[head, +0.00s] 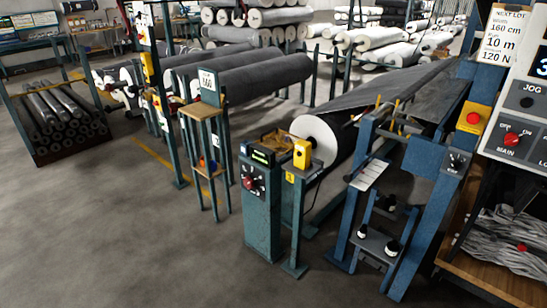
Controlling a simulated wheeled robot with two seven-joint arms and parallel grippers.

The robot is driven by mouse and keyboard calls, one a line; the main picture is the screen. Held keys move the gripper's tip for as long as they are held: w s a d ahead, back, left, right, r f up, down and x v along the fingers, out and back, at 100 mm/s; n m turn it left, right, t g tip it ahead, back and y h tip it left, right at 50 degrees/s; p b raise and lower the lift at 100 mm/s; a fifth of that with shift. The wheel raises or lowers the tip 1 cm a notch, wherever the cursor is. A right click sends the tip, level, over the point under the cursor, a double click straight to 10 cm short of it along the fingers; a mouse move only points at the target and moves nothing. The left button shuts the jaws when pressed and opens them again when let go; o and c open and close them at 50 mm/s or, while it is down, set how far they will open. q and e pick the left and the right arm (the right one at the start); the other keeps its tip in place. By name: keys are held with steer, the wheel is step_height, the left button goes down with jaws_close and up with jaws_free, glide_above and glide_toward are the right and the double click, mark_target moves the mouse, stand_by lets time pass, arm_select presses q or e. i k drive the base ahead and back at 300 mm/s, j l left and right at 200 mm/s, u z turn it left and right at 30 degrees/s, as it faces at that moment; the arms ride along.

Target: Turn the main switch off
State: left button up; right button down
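The main switch (513,140) is a red rotary knob on a pale control panel (498,152) at the right edge of the head view. "OFF" is printed above its left side, "ON" to its right and "MAIN" below it. The knob is too small to tell which label it points to. The panel runs out of the picture on the right. Neither of my grippers is in view.
A JOG button (526,102) sits above the switch. A yellow box with a red button (473,118) is on the blue machine frame (405,180) left of the panel. A teal pedestal (262,215) carries another red knob (249,183). Grey floor at lower left is clear.

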mark_target(512, 138)
steer(key=z, duration=1.75)
